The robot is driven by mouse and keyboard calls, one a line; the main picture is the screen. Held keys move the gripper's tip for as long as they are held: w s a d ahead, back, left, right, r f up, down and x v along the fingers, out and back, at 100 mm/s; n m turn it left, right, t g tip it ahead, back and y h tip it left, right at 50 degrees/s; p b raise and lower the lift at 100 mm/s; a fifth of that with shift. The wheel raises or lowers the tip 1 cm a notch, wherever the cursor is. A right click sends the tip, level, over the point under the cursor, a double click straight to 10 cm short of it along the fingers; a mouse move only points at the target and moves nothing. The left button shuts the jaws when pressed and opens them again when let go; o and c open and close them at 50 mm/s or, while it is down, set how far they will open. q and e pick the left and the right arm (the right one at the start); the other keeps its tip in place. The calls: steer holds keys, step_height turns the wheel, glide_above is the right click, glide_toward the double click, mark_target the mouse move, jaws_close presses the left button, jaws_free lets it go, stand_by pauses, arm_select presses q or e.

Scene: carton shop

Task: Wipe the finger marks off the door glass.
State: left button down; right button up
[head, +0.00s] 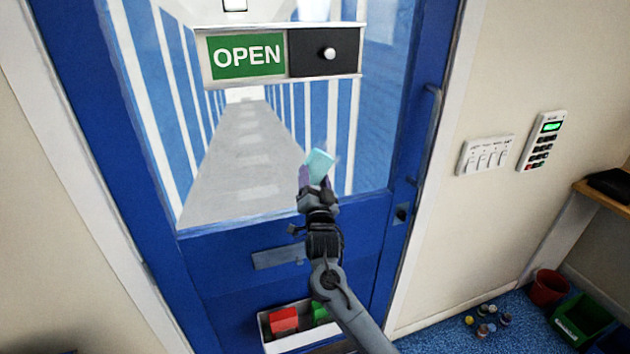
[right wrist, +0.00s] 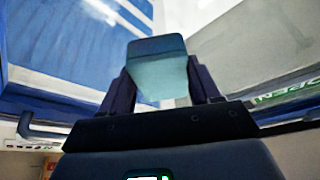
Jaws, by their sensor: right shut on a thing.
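My right gripper (head: 317,178) is in front of the lower part of the door glass (head: 240,160), right of its middle. It is shut on a light teal block-like wiper (head: 319,163), which also shows between the two dark fingers in the right wrist view (right wrist: 157,75). I cannot tell whether the wiper touches the glass. A faint pale smudge shows around the wiper in the head view. Whitish patches show on the glass at the top of the right wrist view (right wrist: 110,12). The glass is set in a blue door (head: 230,290). My left gripper is out of view.
An OPEN sign with a sliding knob (head: 328,54) crosses the upper glass. A door handle (head: 431,130) is at the right edge. A white tray (head: 300,343) with red and green items is low at the door. Switches (head: 486,155) and a keypad (head: 543,140) are on the right wall.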

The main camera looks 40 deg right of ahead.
steer(key=shift+w+d+b, duration=0.25)
steer(key=shift+w+b, duration=0.2)
steer(key=shift+w, duration=0.3)
steer(key=shift+d, duration=0.1)
